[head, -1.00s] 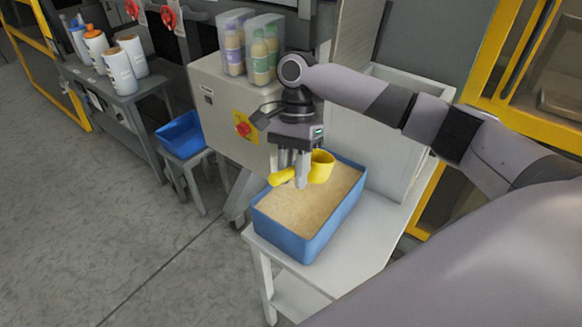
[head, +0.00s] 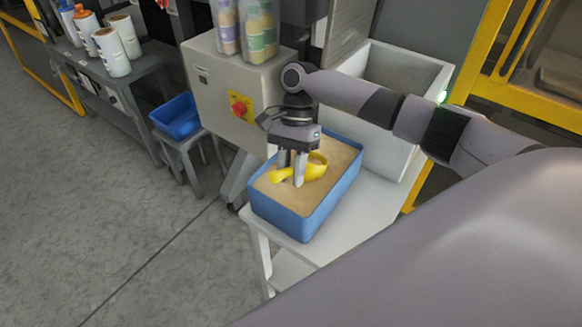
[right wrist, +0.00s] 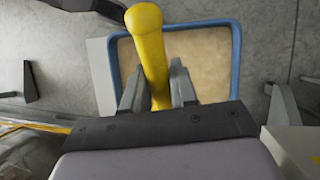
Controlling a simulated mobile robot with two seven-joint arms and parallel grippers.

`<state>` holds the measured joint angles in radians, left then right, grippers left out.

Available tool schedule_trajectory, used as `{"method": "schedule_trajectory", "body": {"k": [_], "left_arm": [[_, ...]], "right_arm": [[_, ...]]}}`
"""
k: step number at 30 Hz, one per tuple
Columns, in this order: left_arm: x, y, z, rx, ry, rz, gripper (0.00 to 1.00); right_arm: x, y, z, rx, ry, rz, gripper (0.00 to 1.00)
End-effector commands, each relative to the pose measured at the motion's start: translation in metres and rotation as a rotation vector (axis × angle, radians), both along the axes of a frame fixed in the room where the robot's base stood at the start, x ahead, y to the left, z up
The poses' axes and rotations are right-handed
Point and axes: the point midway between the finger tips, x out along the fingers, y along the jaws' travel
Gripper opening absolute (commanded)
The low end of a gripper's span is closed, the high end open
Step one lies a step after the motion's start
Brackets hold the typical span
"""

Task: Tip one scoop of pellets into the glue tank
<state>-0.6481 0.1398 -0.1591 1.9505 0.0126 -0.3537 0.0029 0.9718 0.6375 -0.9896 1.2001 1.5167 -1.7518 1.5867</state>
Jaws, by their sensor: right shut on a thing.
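A yellow scoop (head: 315,167) is in my right gripper (head: 292,178), which is shut on its handle. The scoop's cup is low at the surface of tan pellets in a blue tub (head: 317,215); I cannot tell how much is in the cup. In the right wrist view the yellow handle (right wrist: 148,55) stands between the fingers of the gripper (right wrist: 155,90), with the blue tub (right wrist: 236,60) beyond. The cup is hidden there. I cannot make out the glue tank for certain. My left gripper is out of view.
The tub stands on a white table (head: 368,215). Behind it is an open white bin (head: 395,85). A grey cabinet with a red knob (head: 239,107) stands to the left, with bottles on top. A small blue tray (head: 178,117) sits on a stool further left.

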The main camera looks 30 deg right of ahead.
Motion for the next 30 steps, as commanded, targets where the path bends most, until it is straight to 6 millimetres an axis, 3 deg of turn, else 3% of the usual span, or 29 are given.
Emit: {"method": "schedule_trajectory", "body": {"k": [30], "left_arm": [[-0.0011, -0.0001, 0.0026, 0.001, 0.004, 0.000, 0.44]], "right_arm": [[0.0001, 0.0002, -0.0054, 0.000, 0.000, 0.001, 0.00]]}}
